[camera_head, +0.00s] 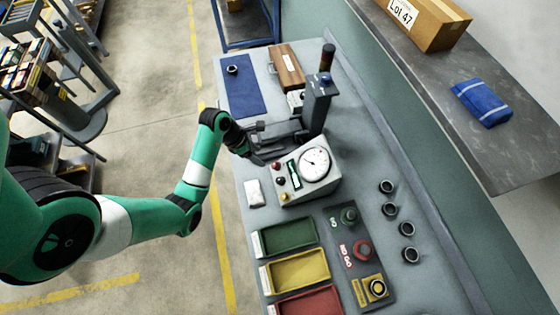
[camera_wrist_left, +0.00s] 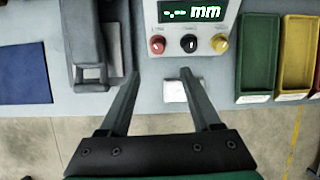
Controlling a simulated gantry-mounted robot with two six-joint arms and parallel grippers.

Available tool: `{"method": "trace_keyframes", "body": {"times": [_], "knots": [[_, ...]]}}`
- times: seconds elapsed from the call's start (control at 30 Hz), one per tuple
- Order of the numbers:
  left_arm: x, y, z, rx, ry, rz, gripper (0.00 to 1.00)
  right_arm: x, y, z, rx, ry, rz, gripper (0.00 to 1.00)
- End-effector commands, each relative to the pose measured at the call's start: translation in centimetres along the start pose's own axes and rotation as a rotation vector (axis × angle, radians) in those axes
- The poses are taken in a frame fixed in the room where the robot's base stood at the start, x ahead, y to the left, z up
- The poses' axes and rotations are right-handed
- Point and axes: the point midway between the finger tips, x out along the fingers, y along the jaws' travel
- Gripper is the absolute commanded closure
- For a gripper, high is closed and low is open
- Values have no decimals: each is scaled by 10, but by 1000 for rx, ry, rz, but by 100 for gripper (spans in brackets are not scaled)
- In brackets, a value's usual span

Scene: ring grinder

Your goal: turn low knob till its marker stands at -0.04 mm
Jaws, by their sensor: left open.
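The gauge box (camera_head: 322,185) has a round white dial with a needle. Its display (camera_wrist_left: 192,12) reads "-.-- mm" in green. Below the display are a red knob (camera_wrist_left: 157,44), a black knob (camera_wrist_left: 189,43) and a yellow knob (camera_wrist_left: 219,42). Their small labels are too blurred to read, so I cannot tell which is the low knob or where its marker points. My left gripper (camera_wrist_left: 159,76) is open and empty, its fingertips apart from the knobs and nearest the red one in the picture. In the head view the left gripper (camera_head: 258,158) is beside the box, partly hard to make out.
A dark measuring stand (camera_head: 316,104) rises behind the box. A white block (camera_head: 254,193) lies in front. Green (camera_head: 287,237), yellow (camera_head: 298,270) and red trays are to one side, with a button panel (camera_head: 349,240) and several rings (camera_head: 389,208) beyond. A blue mat (camera_head: 240,95) lies at the far end.

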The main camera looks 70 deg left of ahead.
Motion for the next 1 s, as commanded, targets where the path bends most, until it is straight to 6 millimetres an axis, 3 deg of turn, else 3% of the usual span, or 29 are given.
{"method": "trace_keyframes", "body": {"times": [0.13, 0.23, 0.5, 0.7, 1.0], "knots": [[3, 1, 2, 2, -3, 2, 36, 0, 0, 0, 1, 0, -1, 50], [16, 0, 2, 3, -3, 0, 36, -3, 0, 3, 1, 0, -1, 50], [77, 0, 2, 4, -2, 0, 36, -17, 0, 16, 1, 0, -1, 50], [108, 1, 3, 4, -4, 2, 36, -24, 0, 22, 1, 0, -1, 50], [114, 1, 4, 4, -6, 4, 36, -24, 0, 22, 1, 0, -1, 50]]}}
